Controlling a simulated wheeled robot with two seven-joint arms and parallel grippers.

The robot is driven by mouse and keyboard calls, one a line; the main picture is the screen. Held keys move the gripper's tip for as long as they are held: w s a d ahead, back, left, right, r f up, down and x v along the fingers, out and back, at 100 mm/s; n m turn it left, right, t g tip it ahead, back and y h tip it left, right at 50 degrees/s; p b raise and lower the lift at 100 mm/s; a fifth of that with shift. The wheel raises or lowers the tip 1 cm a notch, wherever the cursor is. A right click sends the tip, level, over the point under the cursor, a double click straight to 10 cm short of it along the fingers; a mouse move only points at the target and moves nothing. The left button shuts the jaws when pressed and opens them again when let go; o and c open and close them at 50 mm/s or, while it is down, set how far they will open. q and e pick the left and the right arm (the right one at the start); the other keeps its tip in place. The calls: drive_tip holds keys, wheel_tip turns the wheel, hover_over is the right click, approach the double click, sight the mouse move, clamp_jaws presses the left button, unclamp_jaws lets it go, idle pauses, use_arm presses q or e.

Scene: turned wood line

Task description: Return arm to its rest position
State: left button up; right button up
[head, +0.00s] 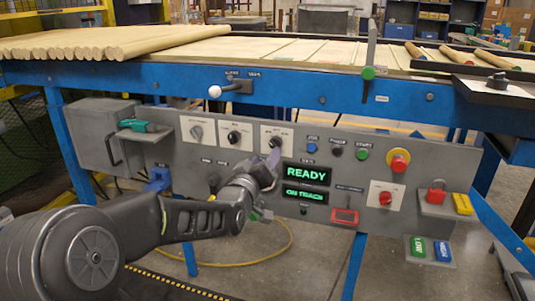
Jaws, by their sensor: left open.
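My left arm comes in from the lower left, in front of the grey control panel (330,150). My left gripper (273,160) is at the panel, just below the black knob (275,142) on the rightmost of three white plates. It is open, and I see nothing held in it. Whether a finger touches the knob cannot be told. The green READY display (306,174) and the ON TRACK display (304,194) are lit just right of the gripper. My forearm and wrist hide part of the lower left panel. My right gripper is not in view.
A blue-framed table (200,79) above the panel bears wooden rods (110,42). A white-knobbed lever (215,91) juts from its beam. A red-yellow emergency button (398,161) and a shelf with LOW and HIGH blocks (430,262) are right. A yellow hose (240,263) lies on the floor.

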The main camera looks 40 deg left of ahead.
use_arm(q)
drive_tip(key=shift+f, duration=0.1)
idle(0.5)
